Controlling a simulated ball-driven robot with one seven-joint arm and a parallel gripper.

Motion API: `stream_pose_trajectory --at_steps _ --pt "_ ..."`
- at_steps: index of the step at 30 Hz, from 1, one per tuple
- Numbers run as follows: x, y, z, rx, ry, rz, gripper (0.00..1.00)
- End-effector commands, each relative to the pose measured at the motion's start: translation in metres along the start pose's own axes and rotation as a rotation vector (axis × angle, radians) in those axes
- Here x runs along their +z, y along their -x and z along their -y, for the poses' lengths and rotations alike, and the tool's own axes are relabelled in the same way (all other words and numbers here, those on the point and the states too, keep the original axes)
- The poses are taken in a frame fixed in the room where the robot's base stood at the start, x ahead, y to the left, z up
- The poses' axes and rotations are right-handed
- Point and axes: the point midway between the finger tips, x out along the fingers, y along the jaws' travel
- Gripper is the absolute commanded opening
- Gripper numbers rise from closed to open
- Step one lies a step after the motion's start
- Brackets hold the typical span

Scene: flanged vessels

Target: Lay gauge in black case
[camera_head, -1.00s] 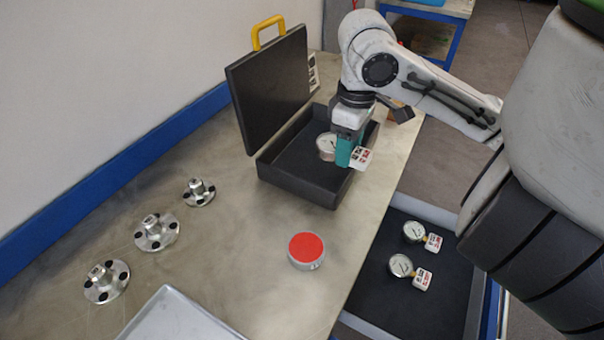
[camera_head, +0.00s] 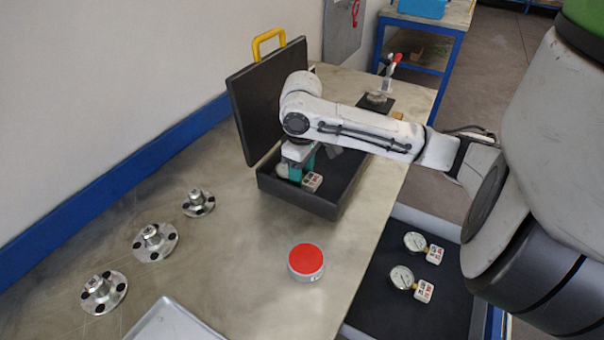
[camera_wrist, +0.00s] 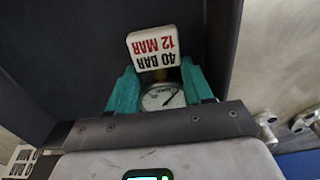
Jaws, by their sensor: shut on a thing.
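The black case (camera_head: 318,205) stands open on the bench with its lid raised at the back left. My gripper (camera_head: 296,170) is down inside the case's left part, its teal fingers shut on a gauge (camera_head: 284,171). The gauge's white tag (camera_head: 312,182) sticks out to the right of the fingers. In the wrist view the gauge (camera_wrist: 162,97) sits between the teal fingertips, and its tag reads 40 BAR 12 MAR. My arm hides part of the case's interior. I cannot tell whether the gauge touches the case floor.
Two more tagged gauges (camera_head: 402,277) lie in a dark tray (camera_head: 370,305) at the lower right. A red-topped round tin (camera_head: 306,262) stands in front of the case. Several flanged metal parts (camera_head: 155,242) stand to the left. A toggle clamp (camera_head: 381,92) is behind the case.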

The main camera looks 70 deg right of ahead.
Motion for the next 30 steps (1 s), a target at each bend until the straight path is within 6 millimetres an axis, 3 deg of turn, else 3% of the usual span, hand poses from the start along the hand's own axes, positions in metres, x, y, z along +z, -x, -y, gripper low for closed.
stream_pose_trajectory --at_steps 14,15,23,30 --pt "0.0001 -0.0121 -0.0001 0.000 -0.001 -0.002 0.10" --pt "0.0002 -0.0128 0.0000 -0.001 -0.001 -0.001 0.52" --pt "0.0003 -0.0119 -0.0001 0.000 0.000 -0.001 0.76" --pt "0.0002 -0.0108 -0.0002 0.000 0.000 -0.001 0.76"
